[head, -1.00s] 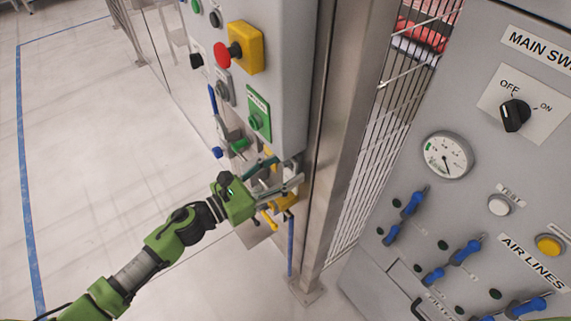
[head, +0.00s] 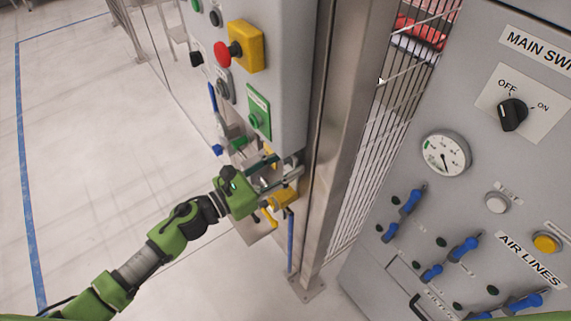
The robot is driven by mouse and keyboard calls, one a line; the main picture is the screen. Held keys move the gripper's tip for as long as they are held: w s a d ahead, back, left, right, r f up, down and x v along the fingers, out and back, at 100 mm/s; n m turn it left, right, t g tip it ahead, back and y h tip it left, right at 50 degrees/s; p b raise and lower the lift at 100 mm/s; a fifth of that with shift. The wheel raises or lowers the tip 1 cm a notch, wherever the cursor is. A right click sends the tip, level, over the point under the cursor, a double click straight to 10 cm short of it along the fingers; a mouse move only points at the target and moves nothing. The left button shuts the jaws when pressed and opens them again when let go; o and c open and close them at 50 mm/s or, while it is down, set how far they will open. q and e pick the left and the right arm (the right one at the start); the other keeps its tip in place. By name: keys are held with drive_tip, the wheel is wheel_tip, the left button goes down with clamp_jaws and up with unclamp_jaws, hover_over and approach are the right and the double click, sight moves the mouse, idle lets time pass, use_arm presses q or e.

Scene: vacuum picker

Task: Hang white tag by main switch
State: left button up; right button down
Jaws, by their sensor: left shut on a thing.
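The main switch (head: 512,114) is a black knob on a pale plate marked OFF and ON, under the MAIN SWITCH label at the upper right. My left gripper (head: 278,178) is at the lower end of the grey control box, among small coloured parts, well left of and below the switch. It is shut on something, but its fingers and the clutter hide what. I cannot make out a white tag for sure. My right gripper is not in view.
A metal post (head: 333,150) and mesh fence (head: 372,150) stand between the control box (head: 285,70) and the switch panel. Below the switch are a round gauge (head: 445,153), a yellow button (head: 546,242) and several blue valve levers. Open floor lies left.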

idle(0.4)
use_arm(q)
drive_tip(key=b+v, duration=0.1)
drive_tip(key=v, duration=0.4)
drive_tip(key=shift+r, duration=0.15)
idle(0.6)
idle(0.4)
drive_tip(key=shift+s+a, duration=0.1)
drive_tip(key=v, duration=0.1)
drive_tip(key=b+v, duration=0.1)
drive_tip(key=v, duration=0.2)
drive_tip(key=shift+s+a+r+b, duration=0.2)
drive_tip(key=shift+a+r+b, duration=0.05)
drive_tip(key=shift+b, duration=0.05)
idle(0.6)
